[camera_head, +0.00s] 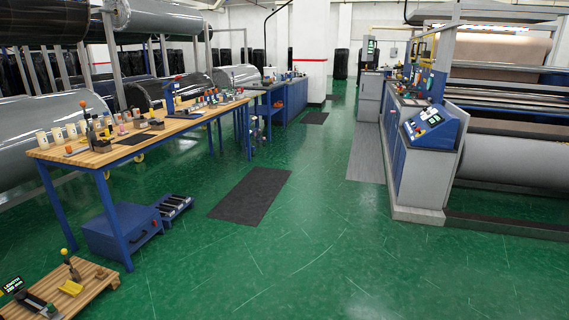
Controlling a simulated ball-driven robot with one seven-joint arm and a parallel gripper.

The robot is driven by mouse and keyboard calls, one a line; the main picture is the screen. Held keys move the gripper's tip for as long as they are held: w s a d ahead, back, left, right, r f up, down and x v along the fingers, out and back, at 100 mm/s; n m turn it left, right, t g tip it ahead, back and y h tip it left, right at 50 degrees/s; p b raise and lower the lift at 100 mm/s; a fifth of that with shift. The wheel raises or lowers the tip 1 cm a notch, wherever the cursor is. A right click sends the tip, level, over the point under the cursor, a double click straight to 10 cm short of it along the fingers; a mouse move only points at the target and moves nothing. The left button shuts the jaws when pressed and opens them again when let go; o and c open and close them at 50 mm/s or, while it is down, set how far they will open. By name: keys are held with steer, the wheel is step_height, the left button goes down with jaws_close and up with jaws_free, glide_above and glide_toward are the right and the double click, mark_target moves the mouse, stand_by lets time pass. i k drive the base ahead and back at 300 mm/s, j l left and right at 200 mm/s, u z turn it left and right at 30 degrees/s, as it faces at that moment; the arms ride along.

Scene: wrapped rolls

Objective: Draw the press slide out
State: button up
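No part is clearly recognisable as the press slide at this distance. A long wooden-topped workbench (130,143) with blue legs stands at the left. On its near part is a small upright device with an orange knob (88,126). Farther along stands a blue upright device (171,97) with a dark base. A low wooden board (98,283) at the bottom left carries a yellow-knobbed upright part (70,263) and a yellow piece (70,288). I cannot tell which of these is the press. My gripper is not in view.
A blue box (122,228) and a small blue rack (172,207) stand on the floor by the bench. A dark mat (250,194) lies on the open green floor (310,240). A machine with a blue control panel (433,128) stands at the right. Large wrapped rolls (45,122) lie behind the bench.

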mark_target(180, 113)
steer(key=i, duration=7.7)
steer(key=i+l+u, duration=0.1)
steer(key=i, duration=0.5)
steer(key=i+l+u, duration=0.1)
steer(key=i, duration=0.5)
steer(key=i+l+u, duration=0.15)
steer(key=i, duration=0.4)
steer(key=i+l+u, duration=0.15)
steer(key=i+u, duration=0.2)
steer(key=u, duration=0.15)
steer(key=i+l+u, duration=0.65)
steer(key=u, duration=0.3)
steer(key=i+l+u, duration=0.15)
steer(key=l+u, duration=0.35)
steer(key=i+l+u, duration=0.1)
steer(key=l+u, duration=0.3)
steer(key=l, duration=0.3)
steer(key=l+u, duration=0.35)
steer(key=l, duration=0.35)
